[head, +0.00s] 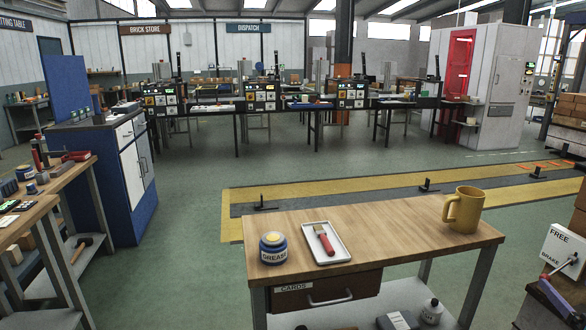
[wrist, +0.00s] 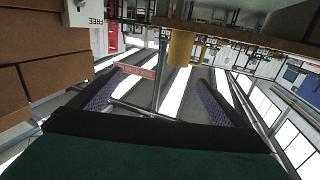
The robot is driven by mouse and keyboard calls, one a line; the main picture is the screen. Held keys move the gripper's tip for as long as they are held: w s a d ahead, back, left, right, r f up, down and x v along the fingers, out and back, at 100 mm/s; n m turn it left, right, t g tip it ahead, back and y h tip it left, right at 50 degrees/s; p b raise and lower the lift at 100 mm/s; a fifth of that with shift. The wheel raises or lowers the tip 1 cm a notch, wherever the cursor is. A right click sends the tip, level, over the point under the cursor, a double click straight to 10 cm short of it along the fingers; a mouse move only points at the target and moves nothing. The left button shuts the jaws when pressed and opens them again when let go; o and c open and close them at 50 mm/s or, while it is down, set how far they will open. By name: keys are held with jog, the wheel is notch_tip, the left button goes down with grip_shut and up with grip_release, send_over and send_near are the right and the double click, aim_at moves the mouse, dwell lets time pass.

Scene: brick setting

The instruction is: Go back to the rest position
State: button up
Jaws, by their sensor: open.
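My gripper (wrist: 158,98) shows in the wrist view, with its two dark, ridged fingers spread wide apart. It is open, and I see nothing gripped between the fingers. The wrist picture is upside down. There, the yellow mug (head: 463,210) stands upright at the right end of the wooden table (head: 400,232).
On the table are a blue grease tin (head: 273,249) and a white tray (head: 341,257) holding a red-handled brush (head: 324,238). A cluttered workbench (head: 40,205) stands at left. A FREE/BRAKE sign (head: 563,247) and boxes stand at right. Green floor (head: 190,270) is clear between the benches.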

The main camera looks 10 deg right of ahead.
jog(key=w+a+f+g+y+p, duration=0.2)
jog(key=w+a+f+g+y, duration=0.35)
jog(key=w+a+f, duration=1.1)
jog(key=w+a+f+g+y+p, duration=0.1)
jog(key=w+a+f+g+y, duration=0.1)
jog(key=a+f, duration=0.65)
jog(key=w+a+f+g+y+p, duration=0.1)
jog(key=a+f+g+y, duration=0.15)
jog(key=a+f, duration=0.65)
jog(key=s+a+f+n+g+p, duration=0.1)
jog(key=s+a+f+g, duration=0.15)
jog(key=a, duration=0.45)
jog(key=s+a+f+g+y, duration=0.1)
jog(key=s+a+f+g, duration=0.15)
jog(key=a, duration=0.55)
jog(key=s+a+f+n+g+p, duration=0.1)
jog(key=s+a+f, duration=0.25)
jog(key=a, duration=0.35)
jog(key=s+a+f+g+h+p, duration=0.1)
jog(key=s+a+f+g+h, duration=0.1)
jog(key=s, duration=0.7)
jog(key=s+a+f+n+g+h+p, duration=0.1)
jog(key=s+a+f+g+h, duration=0.2)
jog(key=s+a, duration=0.3)
jog(key=shift+s+a+f+n+g, duration=0.35)
jog(key=shift+s+f+g, duration=0.5)
jog(key=shift+s, duration=0.6)
